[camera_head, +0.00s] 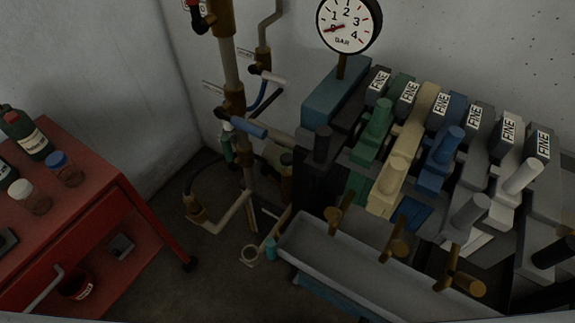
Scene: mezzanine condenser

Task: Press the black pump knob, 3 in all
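A row of coloured pump units fills the right half, each with an upright cylindrical knob. A black knob (322,143) stands upright on the black unit at the left end of the row. Beside it are a green knob (377,115), a cream knob (397,172) and a blue knob (447,146). Farther right are a grey knob (470,211) and a white knob (521,177). Another dark knob (554,251) is partly cut off at the right edge. Neither of my grippers is in view.
A pressure gauge (348,22) reads near zero behind the row. A grey trough (340,265) with brass taps (394,240) lies in front. Pipes with valves (234,100) run up the back wall. A red cart (95,195) with bottles stands left; floor between is partly clear.

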